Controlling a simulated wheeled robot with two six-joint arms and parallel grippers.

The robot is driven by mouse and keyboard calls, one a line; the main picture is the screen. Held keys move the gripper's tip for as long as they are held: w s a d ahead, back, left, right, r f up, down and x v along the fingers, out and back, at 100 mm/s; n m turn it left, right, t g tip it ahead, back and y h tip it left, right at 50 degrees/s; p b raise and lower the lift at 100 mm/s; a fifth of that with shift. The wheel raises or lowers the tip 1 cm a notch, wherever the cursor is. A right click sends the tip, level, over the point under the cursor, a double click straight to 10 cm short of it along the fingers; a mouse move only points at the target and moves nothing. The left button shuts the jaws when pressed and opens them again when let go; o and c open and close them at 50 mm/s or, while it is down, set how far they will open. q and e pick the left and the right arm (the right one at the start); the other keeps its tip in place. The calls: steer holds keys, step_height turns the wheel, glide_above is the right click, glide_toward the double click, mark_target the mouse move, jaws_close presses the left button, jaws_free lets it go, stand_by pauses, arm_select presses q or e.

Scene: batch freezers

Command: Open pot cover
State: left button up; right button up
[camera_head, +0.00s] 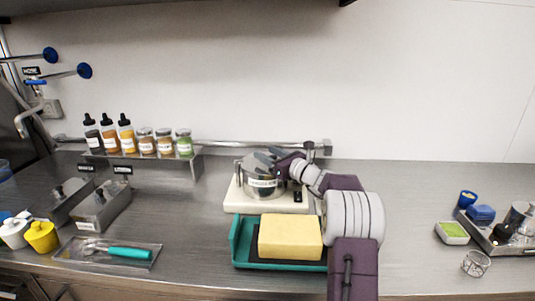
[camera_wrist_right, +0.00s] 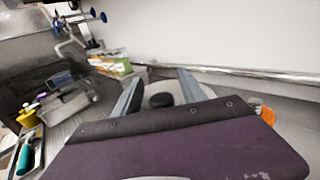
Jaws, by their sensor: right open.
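The pot (camera_head: 262,182) is a small silver vessel with a label, standing on a white base (camera_head: 240,203) at the middle of the counter. My right gripper (camera_head: 268,158) reaches in from the right and is over the pot's top. In the right wrist view the gripper (camera_wrist_right: 158,92) is open, with its two fingers on either side of a black knob (camera_wrist_right: 161,100) on the pale round cover (camera_wrist_right: 192,92). I cannot tell whether the fingers touch the knob. The cover appears to sit on the pot. My left gripper is not in view.
A teal tray (camera_head: 240,243) with a yellow block (camera_head: 290,237) stands in front of the base. A rack (camera_head: 195,163) of bottles and jars is at back left. A tray with a teal-handled tool (camera_head: 128,252) lies at front left.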

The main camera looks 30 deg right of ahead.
steer(key=shift+w+f, duration=0.1)
steer(key=shift+w, duration=0.15)
steer(key=shift+c, duration=1)
jaws_close()
